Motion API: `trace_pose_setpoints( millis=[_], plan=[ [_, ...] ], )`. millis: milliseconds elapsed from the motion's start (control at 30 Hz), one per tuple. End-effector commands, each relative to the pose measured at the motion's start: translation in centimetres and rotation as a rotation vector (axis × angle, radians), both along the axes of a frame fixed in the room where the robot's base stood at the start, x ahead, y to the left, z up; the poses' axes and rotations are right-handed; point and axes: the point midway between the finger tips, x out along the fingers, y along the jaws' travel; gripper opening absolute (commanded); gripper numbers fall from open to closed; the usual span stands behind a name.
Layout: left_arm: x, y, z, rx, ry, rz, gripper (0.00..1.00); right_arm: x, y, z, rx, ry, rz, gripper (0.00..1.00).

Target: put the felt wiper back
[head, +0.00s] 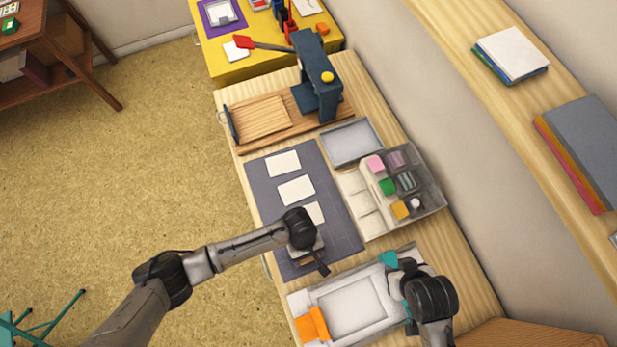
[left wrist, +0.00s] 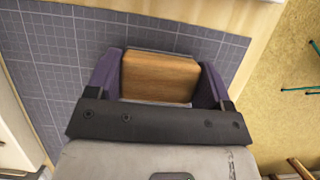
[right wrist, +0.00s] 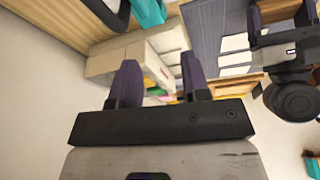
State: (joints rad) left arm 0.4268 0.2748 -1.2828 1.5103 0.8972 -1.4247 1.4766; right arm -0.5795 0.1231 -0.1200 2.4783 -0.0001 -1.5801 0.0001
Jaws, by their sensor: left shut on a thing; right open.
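A wooden block with a thin grey edge, which looks like the felt wiper (left wrist: 160,78), sits between the two purple fingers of my left gripper (left wrist: 160,68). The fingers are shut on its sides. In the head view my left gripper (head: 309,257) is over the near part of the dark grid mat (head: 341,236), and its wrist partly hides the block. I cannot tell whether the block touches the mat. My right gripper (right wrist: 160,72) is open with nothing between its fingers. In the head view its dark wrist (head: 432,298) is over the right end of the white framed tray.
White cards (head: 296,190) lie on the mat. Right of it are a clear-lidded case (head: 428,194) with coloured pads and a grey tray (head: 352,143). A stamping press (head: 318,75) stands at the back.

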Motion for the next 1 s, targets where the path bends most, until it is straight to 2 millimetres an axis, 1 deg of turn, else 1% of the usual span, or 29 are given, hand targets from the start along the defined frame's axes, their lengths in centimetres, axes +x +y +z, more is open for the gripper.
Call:
trace_pose_setpoints(
  millis=[200, 367, 400, 633, 867, 1000],
  plan=[
    [0.01, 0.0, 0.16, 0.0, 0.0, 0.0, 0.52, 0.0, 0.0, 0.2, 0.0, -0.001, 0.0, 0.43],
    [0.0, -0.02, -0.16, 0.0, 0.0, 0.0, 0.52, 0.0, 0.01, 0.23, 0.0, -0.001, 0.0, 0.43],
    [0.02, -0.01, -0.12, 0.0, -0.001, -0.001, 0.78, 0.0, 0.01, 0.22, 0.0, -0.002, 0.0, 0.43],
    [0.02, 0.0, -0.13, 0.0, -0.001, 0.0, 1.0, 0.0, 0.03, 0.22, 0.002, -0.002, -0.001, 0.43],
    [0.02, 0.01, -0.1, 0.0, -0.001, 0.0, 1.0, -0.01, 0.13, 0.22, 0.004, -0.001, -0.003, 0.43],
    [0.27, 0.09, 0.78, 0.0, -0.001, 0.001, 1.0, -0.01, 0.17, 0.42, 0.006, -0.001, -0.003, 0.43]
  ],
)
